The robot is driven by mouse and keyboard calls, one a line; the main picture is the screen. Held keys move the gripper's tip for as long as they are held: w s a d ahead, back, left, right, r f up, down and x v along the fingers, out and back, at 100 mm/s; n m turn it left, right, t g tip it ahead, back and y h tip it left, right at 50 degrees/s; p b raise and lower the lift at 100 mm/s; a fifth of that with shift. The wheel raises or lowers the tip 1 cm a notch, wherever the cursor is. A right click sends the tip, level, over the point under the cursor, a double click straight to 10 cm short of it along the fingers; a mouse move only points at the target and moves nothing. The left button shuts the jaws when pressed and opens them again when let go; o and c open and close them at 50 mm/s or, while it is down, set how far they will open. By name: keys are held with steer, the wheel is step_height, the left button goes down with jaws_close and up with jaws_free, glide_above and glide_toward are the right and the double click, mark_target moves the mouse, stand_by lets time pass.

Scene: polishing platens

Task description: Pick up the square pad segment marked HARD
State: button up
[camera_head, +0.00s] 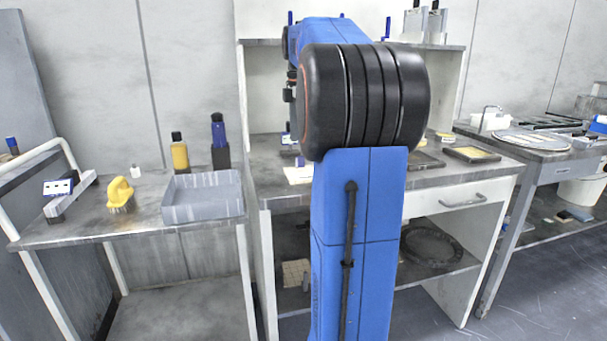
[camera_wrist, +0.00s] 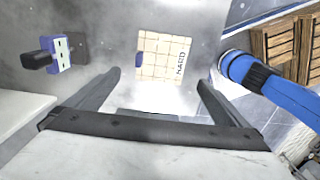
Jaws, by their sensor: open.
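The square pad segment marked HARD (camera_wrist: 160,62) shows in the wrist view as a beige square with grid lines and a small blue tab at its left edge. It lies flat on the grey surface, ahead of my gripper. My gripper (camera_wrist: 157,84) is open, with its two dark fingers spread and nothing between their tips. The pad lies beyond the fingertips and looks apart from them. In the head view my arm blocks much of the bench, and I cannot make out the pad or the gripper clearly there.
A blue-and-white device (camera_wrist: 60,55) lies left of the pad. In the head view, a grey tray (camera_head: 203,197), a yellow brush (camera_head: 120,194) and a yellow bottle (camera_head: 179,152) stand on the left table.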

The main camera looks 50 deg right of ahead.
steer(key=shift+s+d+f, duration=0.1)
steer(key=shift+f, duration=2)
steer(key=shift+s+d+f, duration=0.1)
steer(key=shift+f, duration=1.95)
steer(key=shift+c, duration=0.6)
steer(key=c, duration=0.9)
